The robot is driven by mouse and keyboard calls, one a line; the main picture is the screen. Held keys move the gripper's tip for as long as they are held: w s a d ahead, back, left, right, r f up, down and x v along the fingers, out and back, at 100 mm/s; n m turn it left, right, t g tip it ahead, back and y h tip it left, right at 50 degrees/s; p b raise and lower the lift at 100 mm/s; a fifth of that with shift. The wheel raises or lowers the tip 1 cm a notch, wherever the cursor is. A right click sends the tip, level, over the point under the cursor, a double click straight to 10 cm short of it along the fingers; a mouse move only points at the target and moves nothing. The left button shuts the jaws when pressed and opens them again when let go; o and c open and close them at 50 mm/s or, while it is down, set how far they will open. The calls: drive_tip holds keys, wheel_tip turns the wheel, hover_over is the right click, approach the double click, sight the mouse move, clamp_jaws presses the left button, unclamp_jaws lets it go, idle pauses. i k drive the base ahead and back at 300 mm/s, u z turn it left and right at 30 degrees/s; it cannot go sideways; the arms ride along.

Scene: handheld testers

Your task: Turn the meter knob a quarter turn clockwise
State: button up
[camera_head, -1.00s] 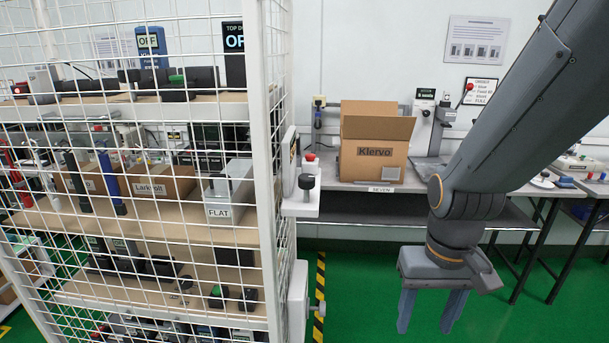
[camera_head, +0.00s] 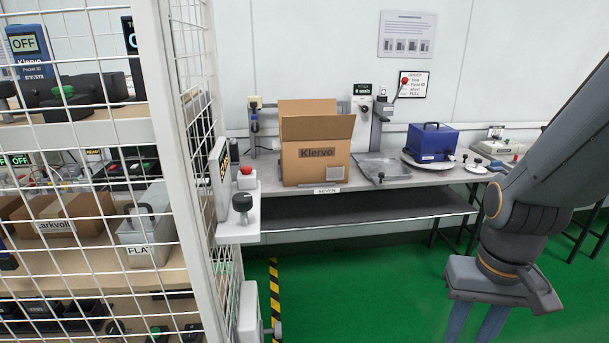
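A blue handheld meter (camera_head: 27,50) marked Klervo, its display reading OFF, stands on the upper shelf behind the white mesh at the far left. Its lower part is partly hidden, and I cannot make out a knob on its face. My gripper (camera_head: 472,328) points down at the lower right, over green floor, far from the meter. Its two fingers stand apart with nothing seen between them. Their tips are cut off by the frame's bottom edge.
The mesh and white post (camera_head: 178,130) stand between my gripper and the shelf. A ledge with a black knob (camera_head: 242,202) juts from the rack's right side. A cardboard box (camera_head: 316,165) and a blue case (camera_head: 431,142) sit on the back bench. The middle floor is clear.

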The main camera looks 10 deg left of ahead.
sight(242, 202)
drive_tip(key=z, duration=0.15)
drive_tip(key=k, duration=0.3)
drive_tip(key=u, duration=0.85)
